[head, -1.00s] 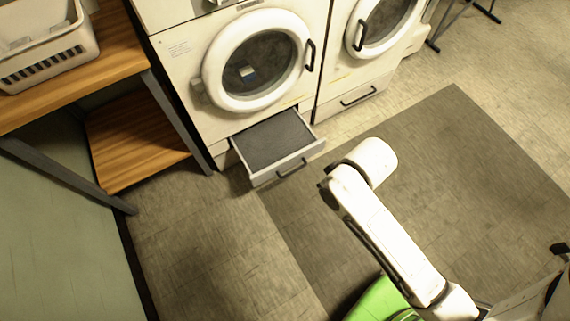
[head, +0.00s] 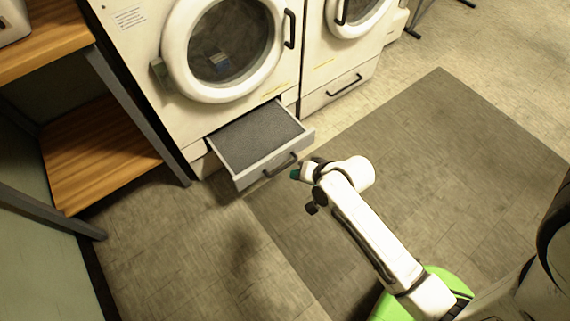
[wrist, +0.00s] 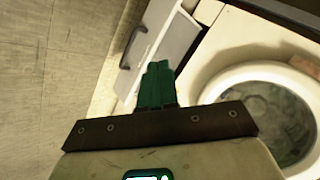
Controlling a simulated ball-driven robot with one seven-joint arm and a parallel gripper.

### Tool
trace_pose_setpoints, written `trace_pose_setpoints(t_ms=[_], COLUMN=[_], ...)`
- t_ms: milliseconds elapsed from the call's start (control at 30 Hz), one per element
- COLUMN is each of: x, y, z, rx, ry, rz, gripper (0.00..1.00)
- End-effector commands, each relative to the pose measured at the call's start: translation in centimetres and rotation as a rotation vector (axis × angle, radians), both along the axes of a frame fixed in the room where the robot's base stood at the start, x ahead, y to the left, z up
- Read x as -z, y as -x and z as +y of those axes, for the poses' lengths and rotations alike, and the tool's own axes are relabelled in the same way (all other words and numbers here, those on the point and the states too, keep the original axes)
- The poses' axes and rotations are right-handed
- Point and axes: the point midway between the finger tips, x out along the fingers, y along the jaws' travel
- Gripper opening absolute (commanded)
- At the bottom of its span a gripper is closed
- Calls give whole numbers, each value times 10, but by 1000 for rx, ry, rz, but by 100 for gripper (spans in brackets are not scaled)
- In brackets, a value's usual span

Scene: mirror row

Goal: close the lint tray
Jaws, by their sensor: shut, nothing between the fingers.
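The lint tray (head: 256,139) is pulled out from the bottom of the left dryer, with a grey mesh top and a dark handle (head: 281,165) on its pale front. In the wrist view the tray (wrist: 177,42) and its handle (wrist: 134,47) show at the top, beyond the fingers. My gripper (head: 296,174) is just in front of the tray's right front corner, apart from it as far as I can tell. Its green fingers (wrist: 158,85) are together and empty in the wrist view.
The left dryer (head: 150,60) has a round, shut door. A second dryer (head: 340,70) stands to its right with its lower drawer (head: 338,92) closed. A wooden shelf unit (head: 100,150) stands at the left. The grey mat (head: 450,150) and floor ahead are clear.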

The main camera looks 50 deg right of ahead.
Motion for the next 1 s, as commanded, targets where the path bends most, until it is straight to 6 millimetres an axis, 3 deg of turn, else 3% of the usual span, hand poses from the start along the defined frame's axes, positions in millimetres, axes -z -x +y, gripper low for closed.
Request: trace_pose_setpoints(t_ms=[33, 100, 500, 800, 1000], x=[26, 43, 129, 146, 158], y=[-2, -6, -15, -15, -33], z=[-7, -15, -67, -84, -89], rx=[48, 116, 481, 584, 584], ry=[-23, -62, -266, -326, -329], rz=[-25, -67, -304, -380, -382], gripper=[0, 0, 0, 0, 0])
